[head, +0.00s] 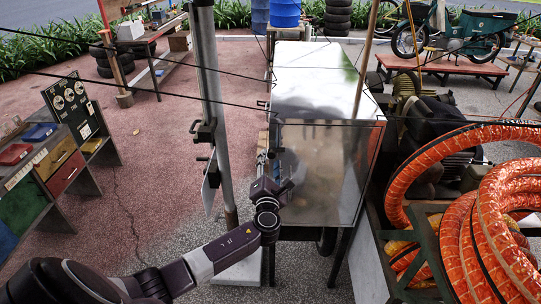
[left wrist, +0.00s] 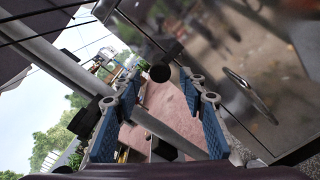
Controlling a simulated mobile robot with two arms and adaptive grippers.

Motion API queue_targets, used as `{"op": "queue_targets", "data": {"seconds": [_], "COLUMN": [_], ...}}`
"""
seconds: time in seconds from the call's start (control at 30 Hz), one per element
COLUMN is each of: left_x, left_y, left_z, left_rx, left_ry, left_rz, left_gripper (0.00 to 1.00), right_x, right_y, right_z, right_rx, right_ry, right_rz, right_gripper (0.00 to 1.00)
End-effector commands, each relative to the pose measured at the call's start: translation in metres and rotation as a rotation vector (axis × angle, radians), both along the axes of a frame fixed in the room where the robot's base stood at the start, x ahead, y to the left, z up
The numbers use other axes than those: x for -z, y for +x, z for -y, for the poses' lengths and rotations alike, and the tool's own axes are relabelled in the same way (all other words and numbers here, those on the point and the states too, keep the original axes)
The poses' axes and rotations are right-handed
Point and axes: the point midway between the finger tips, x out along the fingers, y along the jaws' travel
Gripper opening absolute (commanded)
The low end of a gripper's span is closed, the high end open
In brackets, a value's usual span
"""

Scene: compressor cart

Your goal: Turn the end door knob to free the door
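The end door (head: 325,175) is a glossy, see-through-looking panel on the near end of the white-topped compressor cart (head: 318,75). In the left wrist view the door (left wrist: 245,65) fills the upper right and reflects the yard. A dark round knob (left wrist: 160,74) shows there between the tips of my left gripper (left wrist: 158,86). Its blue-padded fingers are spread apart, with no clear contact on the knob. In the head view my left gripper (head: 284,170) is at the door's left edge and hides the knob area. My right gripper is not in view.
A grey upright post (head: 210,100) with dark fittings stands just left of the cart. Thin dark cables cross above. Orange hose coils (head: 500,215) and dark machinery crowd the right. A bench with coloured drawers (head: 45,165) stands at left. The red paving (head: 150,145) between is mostly clear.

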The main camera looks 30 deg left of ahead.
Motion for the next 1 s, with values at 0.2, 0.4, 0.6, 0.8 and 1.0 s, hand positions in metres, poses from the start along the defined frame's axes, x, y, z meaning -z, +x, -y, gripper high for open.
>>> {"op": "queue_targets", "data": {"seconds": [0.2, 0.4, 0.6, 0.8, 1.0], "left_x": [0.000, 0.000, 0.001, 0.001, 0.001], "left_y": [0.021, 0.027, 0.027, 0.027, 0.027], "left_z": [-0.013, -0.016, -0.016, -0.016, -0.016], "left_rx": [0.000, 0.001, 0.001, 0.001, 0.001], "left_ry": [-0.002, -0.003, -0.003, -0.004, -0.003], "left_rz": [0.000, 0.000, 0.000, 0.000, 0.000], "left_gripper": [0.38, 0.38, 0.38, 0.17, 0.00], "right_x": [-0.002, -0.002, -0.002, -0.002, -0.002], "right_y": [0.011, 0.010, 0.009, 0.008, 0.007], "right_z": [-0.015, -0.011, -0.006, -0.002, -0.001], "right_rx": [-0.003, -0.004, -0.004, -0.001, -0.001], "right_ry": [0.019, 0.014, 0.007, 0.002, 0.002], "right_rz": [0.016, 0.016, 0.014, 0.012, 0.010], "right_gripper": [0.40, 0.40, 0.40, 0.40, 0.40]}}
